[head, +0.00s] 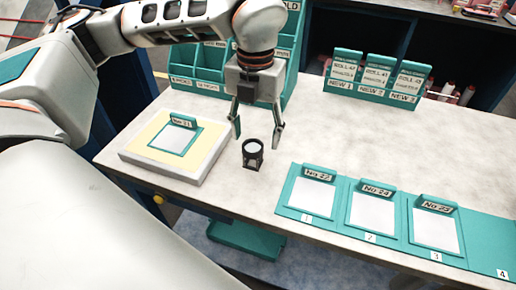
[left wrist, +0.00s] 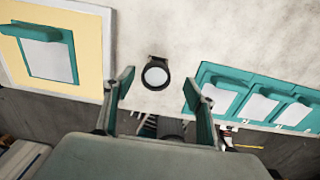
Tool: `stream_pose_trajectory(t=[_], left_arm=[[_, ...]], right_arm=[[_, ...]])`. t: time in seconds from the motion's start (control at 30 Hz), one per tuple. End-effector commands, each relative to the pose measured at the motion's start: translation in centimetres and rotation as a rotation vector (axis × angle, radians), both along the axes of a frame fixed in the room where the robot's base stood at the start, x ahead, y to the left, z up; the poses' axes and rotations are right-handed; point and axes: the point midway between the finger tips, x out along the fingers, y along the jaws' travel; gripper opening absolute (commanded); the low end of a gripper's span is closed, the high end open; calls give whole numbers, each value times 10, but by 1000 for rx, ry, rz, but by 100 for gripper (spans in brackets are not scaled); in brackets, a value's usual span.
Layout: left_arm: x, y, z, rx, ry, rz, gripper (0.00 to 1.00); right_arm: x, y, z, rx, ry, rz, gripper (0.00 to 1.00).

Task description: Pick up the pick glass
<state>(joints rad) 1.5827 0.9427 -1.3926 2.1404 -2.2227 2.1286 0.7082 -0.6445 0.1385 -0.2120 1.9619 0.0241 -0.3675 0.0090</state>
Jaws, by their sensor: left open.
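The pick glass (head: 253,155) is a small black-framed magnifier standing on the pale table, between the yellow-topped board and the numbered teal stations. In the left wrist view the pick glass (left wrist: 155,74) shows from above as a dark ring around a pale lens. My left gripper (head: 257,137) points down just above and behind it in the head view, fingers spread and empty. In the left wrist view the left gripper's fingers (left wrist: 160,92) stand on either side, with the pick glass a little beyond their tips and not touched. My right gripper is not in view.
A board (head: 190,172) with card No 21 lies to the left. A teal sorter (head: 200,75) stands behind my gripper, and a roll rack (head: 372,94) at the back right. The table between is clear.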

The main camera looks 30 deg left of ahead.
Motion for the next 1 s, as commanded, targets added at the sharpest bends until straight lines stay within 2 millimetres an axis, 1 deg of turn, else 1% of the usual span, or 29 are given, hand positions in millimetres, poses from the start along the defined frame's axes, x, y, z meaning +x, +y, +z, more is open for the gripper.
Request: stream_pose_trajectory(t=[0.03,0.17,0.27,0.4,0.5,0.6,0.8,0.87,0.9,0.97,1.0], left_arm=[[-1,0,-6,0,3,0,56],[-2,1,-18,-1,3,-2,56],[-3,2,-31,-1,4,-2,56],[-4,4,-51,-2,4,-4,56],[-3,4,-61,-2,1,-3,56],[-3,4,-65,-2,1,-3,56],[-3,4,-65,-2,1,-3,56],[-3,4,-65,-2,1,-3,40],[-3,4,-65,-2,1,-3,30],[-3,4,-65,-3,0,-3,14],[-3,4,-65,-3,0,-3,12]], right_arm=[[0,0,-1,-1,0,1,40],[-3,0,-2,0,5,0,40],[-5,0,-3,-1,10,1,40],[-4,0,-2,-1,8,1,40],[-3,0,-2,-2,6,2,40],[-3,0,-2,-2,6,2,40],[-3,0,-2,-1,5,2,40],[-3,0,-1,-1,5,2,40],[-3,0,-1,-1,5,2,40],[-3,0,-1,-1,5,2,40],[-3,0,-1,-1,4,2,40]])
